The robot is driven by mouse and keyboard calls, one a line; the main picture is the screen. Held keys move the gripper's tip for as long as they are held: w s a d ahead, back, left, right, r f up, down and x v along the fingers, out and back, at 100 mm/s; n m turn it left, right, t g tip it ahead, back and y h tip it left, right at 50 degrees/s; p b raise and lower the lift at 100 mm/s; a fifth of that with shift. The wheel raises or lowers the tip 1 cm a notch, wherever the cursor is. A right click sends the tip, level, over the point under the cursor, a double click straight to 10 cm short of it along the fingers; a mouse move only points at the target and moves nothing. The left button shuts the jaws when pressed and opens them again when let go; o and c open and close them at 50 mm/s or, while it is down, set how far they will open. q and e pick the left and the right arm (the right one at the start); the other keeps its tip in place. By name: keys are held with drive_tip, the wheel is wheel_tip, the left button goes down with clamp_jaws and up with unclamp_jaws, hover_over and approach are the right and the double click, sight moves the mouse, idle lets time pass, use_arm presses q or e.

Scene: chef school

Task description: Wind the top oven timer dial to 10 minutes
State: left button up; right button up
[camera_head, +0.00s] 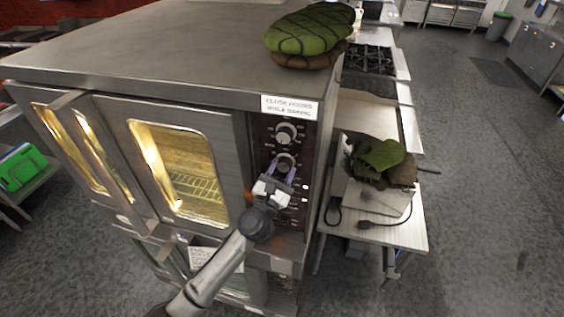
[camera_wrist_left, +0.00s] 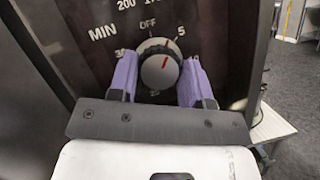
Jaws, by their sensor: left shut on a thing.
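The top oven timer dial (camera_head: 285,161) is a round silver-and-black knob on the dark control panel, below another similar knob (camera_head: 286,133). In the left wrist view the dial (camera_wrist_left: 159,68) is labelled MIN, with OFF at the top and 5 at the upper right. Its red pointer line points up and slightly right, between OFF and 5. My left gripper (camera_head: 281,174) is at the dial, its purple fingers (camera_wrist_left: 160,82) on either side, shut on it. The lower part of the scale is partly hidden. My right gripper is not in view.
The oven door (camera_head: 240,160) is left of the panel. A green cloth-like item (camera_head: 310,32) lies on the oven top. A side table (camera_head: 400,235) on the right holds another green item (camera_head: 378,155) and a dark cable. Open floor lies further right.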

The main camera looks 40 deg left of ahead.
use_arm(q)
drive_tip(key=m+h, duration=0.2)
drive_tip(key=m, duration=0.2)
drive_tip(key=shift+a+r, duration=0.1)
drive_tip(key=m+h, duration=0.1)
drive_tip(key=m, duration=0.1)
drive_tip(key=m+g, duration=0.1)
drive_tip(key=m, duration=0.1)
drive_tip(key=shift+m+h, duration=0.3)
drive_tip(key=shift+h, duration=0.1)
drive_tip(key=m+g+h, duration=0.1)
drive_tip(key=m, duration=0.3)
drive_tip(key=shift+m+g+h, duration=0.3)
drive_tip(key=shift+m+g, duration=0.2)
drive_tip(key=shift+m, duration=0.7)
drive_tip(key=shift+s, duration=0.1)
drive_tip(key=o, duration=0.9)
